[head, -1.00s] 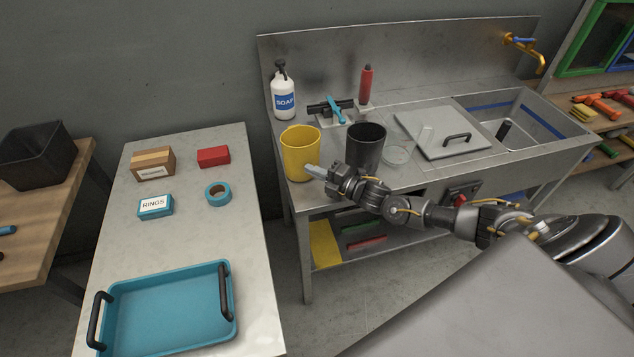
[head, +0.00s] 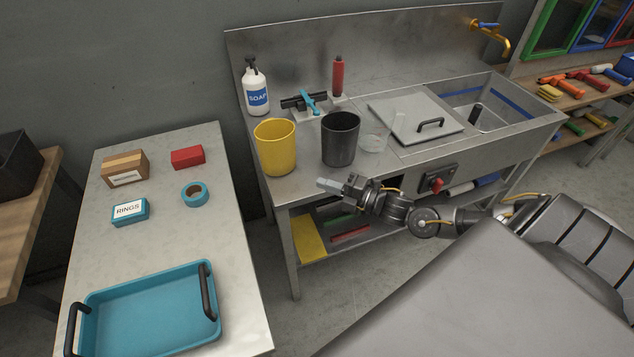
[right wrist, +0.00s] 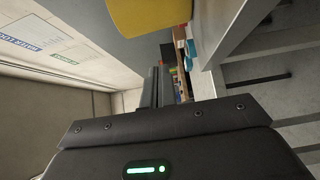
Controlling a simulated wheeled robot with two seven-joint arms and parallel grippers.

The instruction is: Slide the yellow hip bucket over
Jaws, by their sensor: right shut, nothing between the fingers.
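The yellow bucket (head: 275,147) stands upright on the left end of the steel sink bench (head: 302,186), near its front left corner. It also shows at the top of the right wrist view (right wrist: 148,15). A dark bucket (head: 340,140) stands upright just right of the yellow one. My left gripper is not in view.
A soap bottle (head: 256,90) and a red bottle (head: 338,77) stand behind the buckets. A side table with a blue tray (head: 150,318) stands left, with a floor gap between.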

